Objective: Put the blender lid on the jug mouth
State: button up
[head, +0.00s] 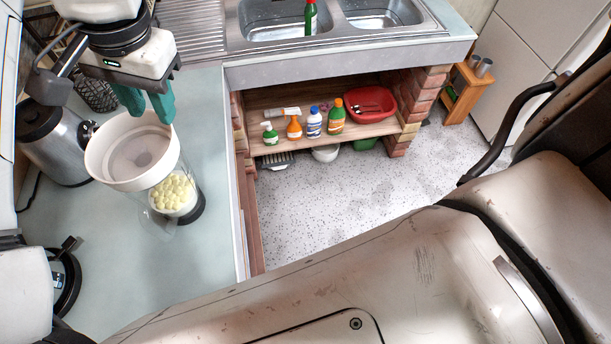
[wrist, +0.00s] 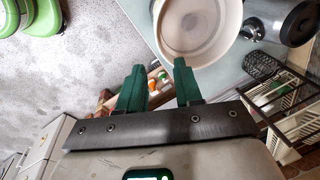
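The round cream blender lid (head: 108,172) has a deep rim and a paler, recessed middle. In the head view it covers the top of the clear jug (head: 160,219), which holds pale yellow pieces. I cannot tell whether it sits flush on the mouth, which is hidden. My gripper (head: 147,108) is at the lid's far rim. In the wrist view its green fingers (wrist: 158,67) stand apart with a clear gap between them. The right fingertip overlaps the edge of the lid (wrist: 198,28) there; I cannot tell whether it touches.
A steel kettle (head: 65,145) stands close left of the lid. A dark wire basket (head: 97,94) is behind. The counter (head: 205,250) is clear in front of the jug. A sink (head: 280,22) lies at the back, with several bottles and a red basin (head: 370,92) on the shelf below.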

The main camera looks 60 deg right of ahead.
jog(key=s+d+f+n+t+h, duration=0.1)
jog(key=d+f+n+h, duration=0.3)
jog(key=d, duration=0.5)
jog(key=d+f+n+t+h, duration=0.2)
jog(key=d+f, duration=0.4)
jog(key=d, duration=0.2)
jog(key=s+a+f+n+g+y, duration=0.25)
jog(key=s+f+n, duration=0.35)
jog(key=s+f, duration=0.7)
jog(key=s+a+f+n+g+y, duration=0.1)
jog(key=s+a+f+n+y, duration=0.1)
jog(key=s+a+f, duration=0.5)
notch_tip(320, 180, down, 4)
jog(key=shift+s+a+r+g+y, duration=0.25)
jog(key=shift+s+a+g+y, duration=0.15)
jog(key=shift+s, duration=0.8)
